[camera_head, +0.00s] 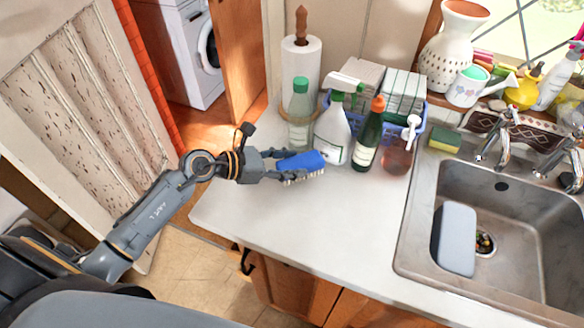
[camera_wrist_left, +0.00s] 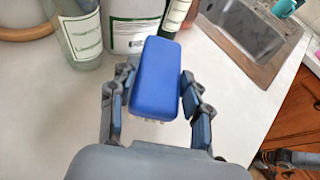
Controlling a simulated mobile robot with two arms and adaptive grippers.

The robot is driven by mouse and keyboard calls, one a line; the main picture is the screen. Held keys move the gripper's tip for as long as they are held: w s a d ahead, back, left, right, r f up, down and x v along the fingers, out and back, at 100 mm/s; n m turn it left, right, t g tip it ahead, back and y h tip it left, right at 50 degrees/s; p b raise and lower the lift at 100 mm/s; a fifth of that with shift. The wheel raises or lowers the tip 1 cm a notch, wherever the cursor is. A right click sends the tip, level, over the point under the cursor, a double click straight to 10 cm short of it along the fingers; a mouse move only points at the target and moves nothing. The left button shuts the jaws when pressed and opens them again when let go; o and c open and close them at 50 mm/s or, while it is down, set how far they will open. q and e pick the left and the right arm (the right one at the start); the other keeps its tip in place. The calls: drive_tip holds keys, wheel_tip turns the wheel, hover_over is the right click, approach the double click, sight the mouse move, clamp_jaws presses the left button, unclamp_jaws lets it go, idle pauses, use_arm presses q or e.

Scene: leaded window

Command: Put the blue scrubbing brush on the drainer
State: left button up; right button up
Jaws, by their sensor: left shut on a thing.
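The blue scrubbing brush (camera_head: 302,161) is held between the fingers of my left gripper (camera_head: 290,166), bristles downward, just above the left part of the white counter. In the left wrist view the brush's smooth blue back (camera_wrist_left: 158,80) fills the space between the two fingers (camera_wrist_left: 155,108). I cannot pick out a drainer for certain. A grey-blue rounded slab (camera_head: 454,240) leans in the sink basin at the right. What looks like my right gripper (camera_wrist_left: 287,158) shows dark at the lower right of the left wrist view; its jaw state is unclear.
Close behind the brush stand a clear green-capped bottle (camera_head: 299,115), a white spray bottle (camera_head: 333,130) and a dark green bottle (camera_head: 369,137). A blue crate (camera_head: 425,112) stands behind them. The counter (camera_head: 330,220) is bare up to the sink (camera_head: 405,240). Taps (camera_head: 500,135) rise behind the sink.

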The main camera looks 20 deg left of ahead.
use_arm(q)
drive_tip(key=shift+w+f, duration=0.2)
drive_tip(key=shift+f, duration=0.05)
drive_tip(key=f, duration=0.1)
drive_tip(key=f+p, duration=0.1)
drive_tip(key=f, duration=0.1)
drive_tip(key=shift+w+d, duration=0.1)
drive_tip(key=shift+w, duration=0.1)
drive_tip(key=shift+f, duration=0.25)
drive_tip(key=shift+f, duration=0.25)
drive_tip(key=o, duration=1.2)
drive_tip(key=shift+r, duration=0.1)
